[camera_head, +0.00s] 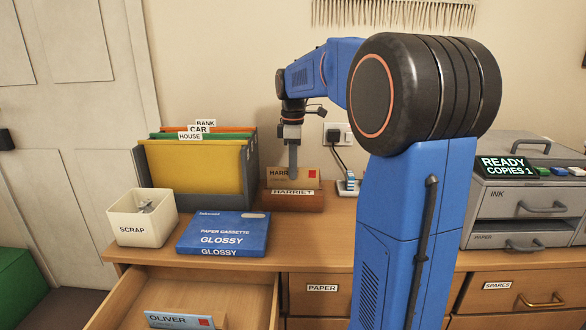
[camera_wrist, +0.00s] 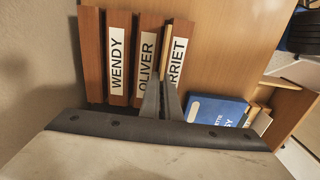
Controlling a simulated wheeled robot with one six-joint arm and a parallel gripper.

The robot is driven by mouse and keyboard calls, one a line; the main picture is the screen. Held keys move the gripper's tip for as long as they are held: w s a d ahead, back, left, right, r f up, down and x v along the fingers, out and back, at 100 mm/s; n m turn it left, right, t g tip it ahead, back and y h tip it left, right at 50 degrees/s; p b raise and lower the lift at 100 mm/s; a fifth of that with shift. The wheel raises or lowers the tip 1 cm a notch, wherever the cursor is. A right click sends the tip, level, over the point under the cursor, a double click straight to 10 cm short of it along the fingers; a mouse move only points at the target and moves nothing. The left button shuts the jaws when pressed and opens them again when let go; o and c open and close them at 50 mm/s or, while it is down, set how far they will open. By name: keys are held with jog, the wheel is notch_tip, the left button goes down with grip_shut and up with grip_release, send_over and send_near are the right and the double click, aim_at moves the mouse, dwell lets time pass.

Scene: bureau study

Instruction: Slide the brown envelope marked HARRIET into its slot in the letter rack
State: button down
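The brown envelope marked HARRIET (camera_head: 307,177) stands upright behind the HARRIET board of the wooden letter rack (camera_head: 293,202). Its lower edge is hidden by that board. My gripper (camera_head: 292,172) points down in front of the wall, shut on the envelope, one finger covering part of the name. In the wrist view my fingertips (camera_wrist: 162,85) pinch the envelope, seen edge-on as a thin tan strip (camera_wrist: 166,48). The strip lies between the OLIVER board (camera_wrist: 148,58) and the HARRIET board (camera_wrist: 180,62). How deep it sits I cannot tell. The WENDY board (camera_wrist: 119,58) is beside OLIVER.
A blue paper cassette (camera_head: 224,232) lies left of the rack, before a file holder (camera_head: 250,165). A SCRAP bin (camera_head: 140,222) stands further left. The open drawer (camera_head: 247,305) below holds an OLIVER envelope (camera_head: 180,320). A printer (camera_head: 520,200) is at right.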

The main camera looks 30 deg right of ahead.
jog(key=shift+f, duration=0.55)
dwell(0.4)
jog(key=c, duration=1.9)
grip_release()
jog(key=shift+r, duration=0.1)
notch_tip(320, 180, up, 17)
jog(key=shift+r, duration=0.15)
